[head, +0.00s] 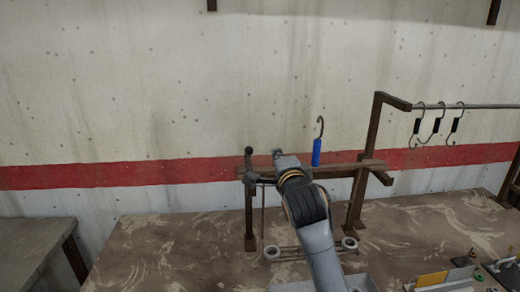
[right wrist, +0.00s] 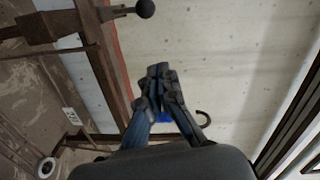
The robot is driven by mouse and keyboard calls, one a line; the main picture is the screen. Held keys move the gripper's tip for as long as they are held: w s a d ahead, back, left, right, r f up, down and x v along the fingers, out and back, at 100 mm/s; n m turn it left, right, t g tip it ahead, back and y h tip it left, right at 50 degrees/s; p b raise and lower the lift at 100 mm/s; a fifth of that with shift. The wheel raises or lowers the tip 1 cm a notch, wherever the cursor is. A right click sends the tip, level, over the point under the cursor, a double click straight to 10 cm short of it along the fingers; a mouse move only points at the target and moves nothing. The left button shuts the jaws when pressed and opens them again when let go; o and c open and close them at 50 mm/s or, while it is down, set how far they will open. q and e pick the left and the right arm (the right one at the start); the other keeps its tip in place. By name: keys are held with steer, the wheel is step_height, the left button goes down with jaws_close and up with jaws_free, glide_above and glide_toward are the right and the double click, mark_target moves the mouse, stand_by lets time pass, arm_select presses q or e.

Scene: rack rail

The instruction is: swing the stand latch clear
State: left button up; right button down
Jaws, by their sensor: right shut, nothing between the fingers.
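The brown stand (head: 340,169) stands on the table, with a crossbar at its top. A dark upright lever with a ball knob (head: 249,152), likely the latch, is at the crossbar's left end. The ball knob (right wrist: 145,8) also shows at the top of the right wrist view. My right gripper (head: 279,155) is shut and empty, just right of the lever and apart from it. Its closed fingers (right wrist: 160,72) fill the middle of the wrist view. A hook with a blue handle (head: 316,152) stands at the crossbar, right of my gripper.
A rail (head: 470,105) with several black-handled hooks (head: 437,125) is at the right. A grey tray (head: 290,287) and small items lie at the front right. The table's left part is clear.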

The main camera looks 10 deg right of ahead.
mark_target(248, 154)
steer(key=w+a+p, duration=0.1)
steer(key=w+a, duration=0.1)
steer(key=w, duration=0.1)
steer(key=w+a+f+p, duration=0.1)
steer(key=w, duration=0.1)
steer(key=shift+a+p, duration=0.3)
steer(key=shift+p, duration=0.05)
steer(key=shift+d, duration=0.1)
